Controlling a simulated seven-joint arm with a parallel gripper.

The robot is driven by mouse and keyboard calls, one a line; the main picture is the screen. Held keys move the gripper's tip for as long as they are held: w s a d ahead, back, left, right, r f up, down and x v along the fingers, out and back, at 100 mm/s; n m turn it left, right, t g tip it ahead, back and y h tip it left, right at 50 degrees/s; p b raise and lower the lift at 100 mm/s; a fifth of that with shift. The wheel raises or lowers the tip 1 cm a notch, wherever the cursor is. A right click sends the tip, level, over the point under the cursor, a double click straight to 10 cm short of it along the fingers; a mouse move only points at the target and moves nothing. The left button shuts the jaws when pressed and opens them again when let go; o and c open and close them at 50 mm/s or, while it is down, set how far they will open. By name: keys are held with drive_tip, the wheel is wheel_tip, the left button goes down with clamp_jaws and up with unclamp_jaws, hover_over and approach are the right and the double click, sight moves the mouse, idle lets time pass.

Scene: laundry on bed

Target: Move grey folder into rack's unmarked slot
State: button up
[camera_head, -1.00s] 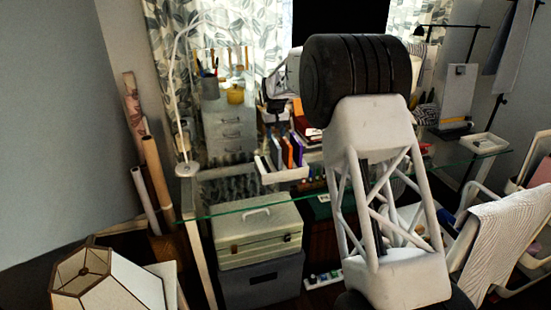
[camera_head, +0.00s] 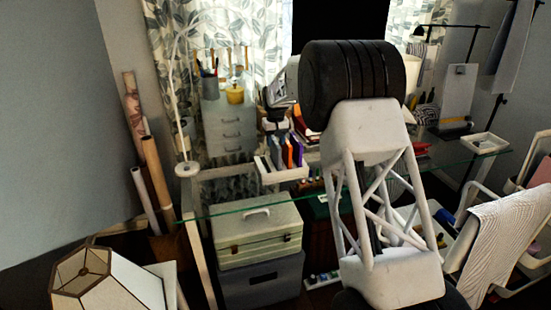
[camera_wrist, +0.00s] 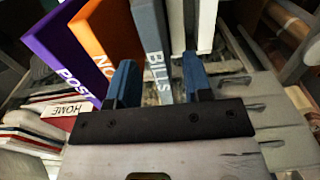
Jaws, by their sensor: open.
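The grey folder (camera_wrist: 152,45), marked BILLS, stands upright in the wrist view. My gripper (camera_wrist: 158,78) is open, with its two blue fingers on either side of the folder's spine. Whether either finger touches it I cannot tell. An orange folder (camera_wrist: 103,35) and a purple folder (camera_wrist: 60,58) marked POST stand to its left. A white upright piece (camera_wrist: 205,25) is to its right. In the head view the white rack (camera_head: 285,174) sits on the glass desk, with my gripper (camera_head: 273,128) just above its folders. The unmarked slot cannot be made out.
A stack of books or papers (camera_wrist: 30,140) with a HOME label above it lies left of the folders in the wrist view. Grey drawers (camera_head: 228,130) and a lamp stand (camera_head: 186,168) are left of the rack. My arm hides the desk's middle.

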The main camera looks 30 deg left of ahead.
sight(276, 149)
drive_tip(key=shift+f, duration=2.2)
clamp_jaws()
